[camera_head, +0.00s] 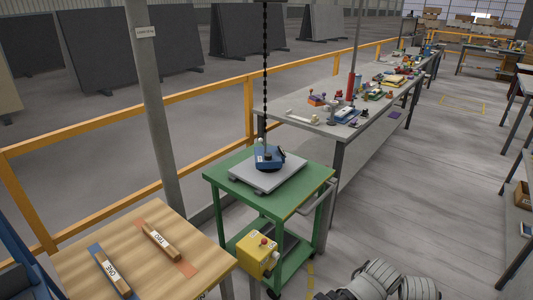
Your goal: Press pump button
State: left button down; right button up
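A yellow control box (256,256) is at the front of a green cart (222,176), low in the middle of the head view. A red button (263,241) shows on its top, and a small pale spot is on its right side. A blue device (267,157) hangs at the end of a dark chain over a grey slab (268,176) on the cart top. I cannot tell which control is the pump button. Grey ribbed parts of my own arm show at the bottom right edge. Neither of my grippers can be made out in the view.
A wooden table (128,236) at lower left holds two labelled wooden bars on a blue and an orange strip. An orange railing (120,126) and a grey post (160,110) stand behind it. A long cluttered workbench (300,108) runs behind the cart.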

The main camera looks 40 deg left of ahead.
aim_at(268, 155)
jog(key=i+j+u, duration=0.1)
jog(key=i+u, duration=0.35)
jog(key=i, duration=0.5)
jog(key=i+l+u, duration=0.2)
jog(key=i+u, duration=0.2)
jog(key=i, duration=0.5)
